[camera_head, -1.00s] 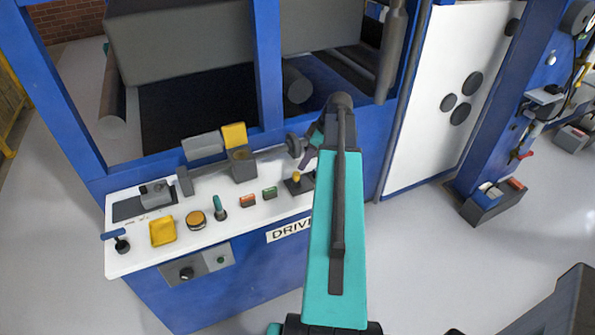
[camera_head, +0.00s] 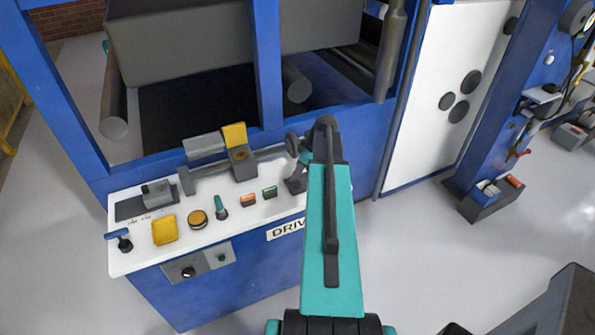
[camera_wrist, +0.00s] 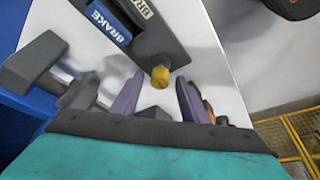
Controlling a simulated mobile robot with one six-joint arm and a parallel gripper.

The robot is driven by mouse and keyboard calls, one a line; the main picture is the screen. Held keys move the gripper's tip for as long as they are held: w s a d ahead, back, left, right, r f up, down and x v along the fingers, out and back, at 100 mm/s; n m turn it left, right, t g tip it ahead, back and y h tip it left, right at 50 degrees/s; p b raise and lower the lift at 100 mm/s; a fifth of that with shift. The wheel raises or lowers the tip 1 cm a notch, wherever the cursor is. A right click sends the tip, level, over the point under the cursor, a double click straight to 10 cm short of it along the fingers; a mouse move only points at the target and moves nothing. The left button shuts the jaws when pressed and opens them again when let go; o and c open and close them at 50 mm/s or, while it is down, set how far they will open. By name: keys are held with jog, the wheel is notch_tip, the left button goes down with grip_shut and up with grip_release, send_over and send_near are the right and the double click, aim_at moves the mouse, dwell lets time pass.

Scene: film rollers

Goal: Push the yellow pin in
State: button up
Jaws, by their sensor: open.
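The yellow pin (camera_wrist: 160,77) stands at the end of a dark plate (camera_wrist: 150,40) in the wrist view. It shows ahead of and between the two purple fingertips of my gripper (camera_wrist: 160,86). The fingers are spread and a gap shows on each side of the pin. In the head view my gripper (camera_head: 297,180) is over the right end of the white console top and hides the pin.
Left along the console (camera_head: 150,262) are a green button (camera_head: 270,192), an orange button (camera_head: 248,200), a teal lever (camera_head: 220,207) and a round yellow button (camera_head: 198,219). A grey shaft (camera_head: 270,155) runs behind.

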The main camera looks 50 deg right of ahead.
grip_shut()
jog(key=shift+f+b, duration=0.95)
jog(key=shift+b, duration=0.2)
grip_release()
jog(key=shift+r, duration=0.2)
jog(key=b+v, duration=0.3)
jog(key=v, duration=1)
jog(key=shift+s+r, duration=0.2)
jog(key=shift+s, duration=0.05)
